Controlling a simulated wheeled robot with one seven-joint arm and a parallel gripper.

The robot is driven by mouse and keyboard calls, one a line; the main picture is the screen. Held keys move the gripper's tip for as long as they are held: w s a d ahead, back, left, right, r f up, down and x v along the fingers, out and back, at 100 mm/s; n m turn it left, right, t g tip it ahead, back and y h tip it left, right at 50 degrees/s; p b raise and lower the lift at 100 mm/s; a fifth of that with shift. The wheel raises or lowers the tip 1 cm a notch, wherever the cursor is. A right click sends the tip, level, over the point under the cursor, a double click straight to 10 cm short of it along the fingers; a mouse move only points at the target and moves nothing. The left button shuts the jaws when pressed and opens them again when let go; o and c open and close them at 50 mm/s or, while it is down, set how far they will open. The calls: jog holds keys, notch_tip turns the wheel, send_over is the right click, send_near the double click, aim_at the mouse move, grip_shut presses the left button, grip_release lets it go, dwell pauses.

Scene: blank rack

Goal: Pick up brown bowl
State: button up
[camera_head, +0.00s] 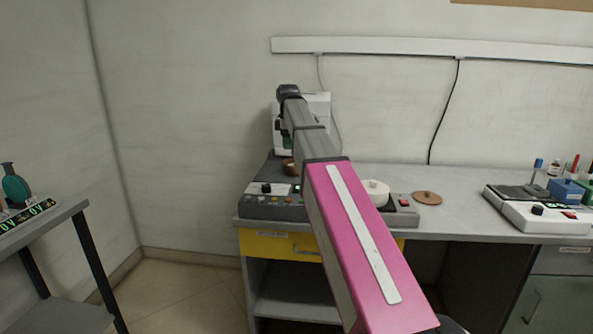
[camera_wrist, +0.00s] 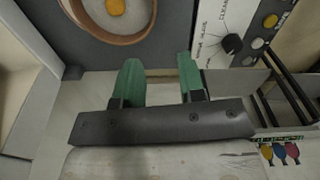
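In the wrist view the bowl (camera_wrist: 122,39) is at the top edge, cut off by the frame. It has a brown rim, a pale inside and a small orange round thing (camera_wrist: 116,6) in it. My gripper (camera_wrist: 158,68) has two green fingers, spread apart with nothing between them. The fingers point towards the bowl side and are apart from it in the picture.
A control panel with knobs (camera_head: 272,201) lies at the bench front; its knob (camera_wrist: 231,43) shows right of my fingers. A white machine (camera_head: 317,106) stands behind. A white round dish (camera_head: 376,188) and a brown disc (camera_head: 427,198) are to the right.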

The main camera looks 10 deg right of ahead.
jog(key=shift+n, duration=0.8)
jog(key=d+f, duration=0.4)
jog(key=shift+w+d+f, duration=0.15)
jog(key=shift+d+f, duration=0.05)
jog(key=shift+f, duration=0.15)
jog(key=shift+a+f, duration=0.15)
jog(key=shift+f, duration=1.2)
jog(key=shift+a+f, duration=0.1)
jog(key=shift+f, duration=1.2)
grip_shut()
